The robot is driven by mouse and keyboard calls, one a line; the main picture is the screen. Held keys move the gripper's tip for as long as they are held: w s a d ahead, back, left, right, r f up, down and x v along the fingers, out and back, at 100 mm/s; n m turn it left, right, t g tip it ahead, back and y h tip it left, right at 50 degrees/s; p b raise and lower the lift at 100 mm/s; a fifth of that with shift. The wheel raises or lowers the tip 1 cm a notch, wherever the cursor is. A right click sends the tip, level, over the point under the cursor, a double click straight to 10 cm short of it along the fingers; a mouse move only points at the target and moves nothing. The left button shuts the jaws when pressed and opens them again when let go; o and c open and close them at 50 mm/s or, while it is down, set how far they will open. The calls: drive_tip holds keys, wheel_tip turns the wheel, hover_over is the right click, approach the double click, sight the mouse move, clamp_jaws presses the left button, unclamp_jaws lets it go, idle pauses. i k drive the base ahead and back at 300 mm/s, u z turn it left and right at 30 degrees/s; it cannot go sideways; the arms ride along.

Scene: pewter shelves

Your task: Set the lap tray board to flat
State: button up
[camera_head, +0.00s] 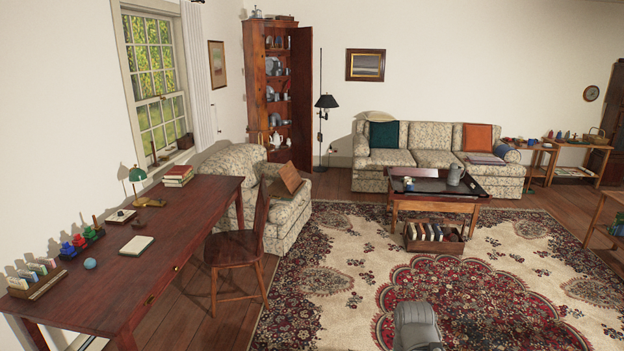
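A brown wooden board (291,177), which looks like the lap tray board, stands tilted at the patterned armchair (290,215), over its seat and arm. It is small in the view, and its lower edge and any support are hard to make out. A rounded grey part of my own arm shows at the bottom edge, over the rug and far from the board. My gripper's fingers are not in view.
The wooden chair (237,250) and long desk (170,220) stand left of the armchair. A coffee table (432,206) with a dark tray and a grey pitcher (455,174) stands right, a crate of books (433,246) before it. The rug (340,280) is open in front.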

sight(290, 177)
drive_tip(key=u, duration=1.2)
drive_tip(key=i, duration=2.95)
